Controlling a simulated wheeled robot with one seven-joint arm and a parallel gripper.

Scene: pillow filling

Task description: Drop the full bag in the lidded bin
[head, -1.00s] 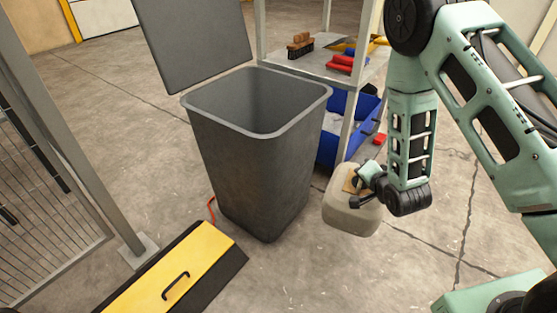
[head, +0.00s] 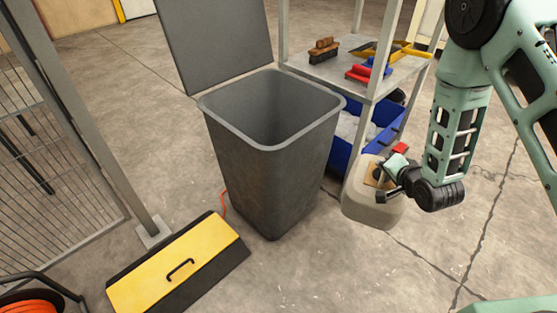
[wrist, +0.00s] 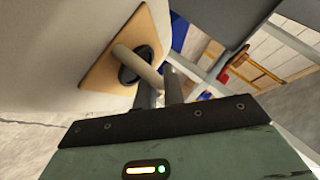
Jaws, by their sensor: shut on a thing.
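The full bag (head: 370,212) is a pale, rounded sack with a tan square patch holding a dark ring and a short tube. It hangs just right of the bin in the head view, below rim height, and fills the upper left of the wrist view (wrist: 50,60). My gripper (head: 384,184) is shut on the tube at the patch; its fingers also show in the wrist view (wrist: 160,92). The dark grey bin (head: 270,185) stands upright on the floor. Its lid (head: 215,45) is raised at the back left, leaving the mouth open.
A metal shelf (head: 345,78) with brushes and red and blue items stands behind the bag, a blue crate (head: 345,160) below it. A yellow and black box (head: 180,262) lies left of the bin. A mesh fence (head: 50,150) is at left. Floor at front right is clear.

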